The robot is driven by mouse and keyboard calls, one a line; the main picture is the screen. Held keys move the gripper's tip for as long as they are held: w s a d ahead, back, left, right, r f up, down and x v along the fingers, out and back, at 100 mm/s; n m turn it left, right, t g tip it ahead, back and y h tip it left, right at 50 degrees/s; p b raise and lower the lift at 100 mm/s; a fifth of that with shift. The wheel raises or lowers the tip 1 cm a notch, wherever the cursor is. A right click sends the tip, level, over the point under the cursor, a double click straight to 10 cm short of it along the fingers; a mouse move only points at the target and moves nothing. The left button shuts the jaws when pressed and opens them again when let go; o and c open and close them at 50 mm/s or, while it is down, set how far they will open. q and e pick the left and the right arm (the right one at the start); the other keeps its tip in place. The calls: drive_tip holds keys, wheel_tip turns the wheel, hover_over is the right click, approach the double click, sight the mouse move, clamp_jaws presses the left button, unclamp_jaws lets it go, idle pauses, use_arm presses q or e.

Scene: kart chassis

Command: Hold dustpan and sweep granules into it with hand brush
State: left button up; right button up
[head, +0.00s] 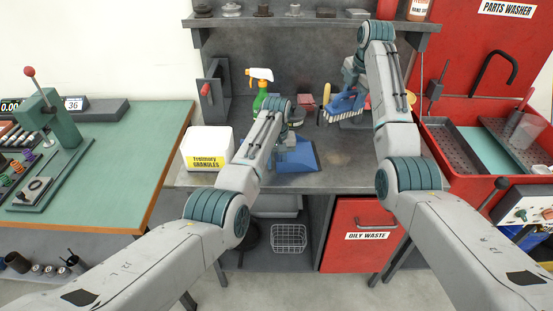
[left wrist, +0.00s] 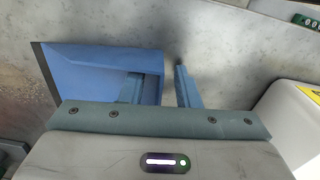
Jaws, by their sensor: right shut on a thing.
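The blue dustpan (head: 297,157) lies on the grey workbench, partly covered by my left arm. In the left wrist view the dustpan (left wrist: 85,72) fills the left side, with one finger in front of it. My left gripper (left wrist: 158,88) is open, its two fingers apart with nothing seen clamped between them.
A white granules box (head: 207,150) stands left of the dustpan. A green spray bottle (head: 260,88) stands behind my left arm. A red parts washer (head: 470,130) borders the bench on the right.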

use_arm(q)
clamp_jaws()
use_arm(e)
drive_tip(key=shift+d+f+m, duration=0.3)
drive_tip(key=shift+f+m, duration=0.1)
drive_tip(key=shift+m, duration=0.3)
drive_tip(key=shift+s+d+f+m+g+h, duration=0.25)
drive_tip(key=shift+d+f+m, duration=1.1)
drive_tip(key=shift+f+m, duration=1.35)
drive_tip(key=shift+s+d+f+m+g+h, duration=0.15)
drive_tip(key=shift+d+f+m+g+h, duration=0.2)
drive_tip(key=shift+d+f+m, duration=2.25)
drive_tip(key=shift+s+d+f+m+g+h, duration=0.1)
drive_tip(key=shift+s+f+m+g+h, duration=0.15)
drive_tip(key=shift+f+m, duration=2.6)
